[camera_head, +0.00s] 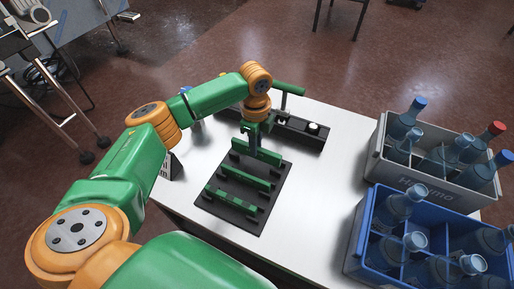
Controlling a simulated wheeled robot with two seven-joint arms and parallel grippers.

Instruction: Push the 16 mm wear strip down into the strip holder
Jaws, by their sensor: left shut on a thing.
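My left gripper (252,139) points down over the far end of a black rack (229,213) on the white table. It is shut on an upright green strip (264,155), whose lower edge is close to the rack; I cannot tell whether it is seated. Two more green strips (246,178) lie across the rack nearer to me. Behind the gripper is a long dark fixture (310,140) with a green T-shaped handle (288,89). Which of the two is the strip holder, and the strips' widths, I cannot tell. My right gripper is out of view.
A grey crate (398,172) and a blue crate (375,210), both holding bottles, stand at the table's right. A small dark block (173,167) stands left of the rack. The white table (315,190) is clear between rack and crates.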

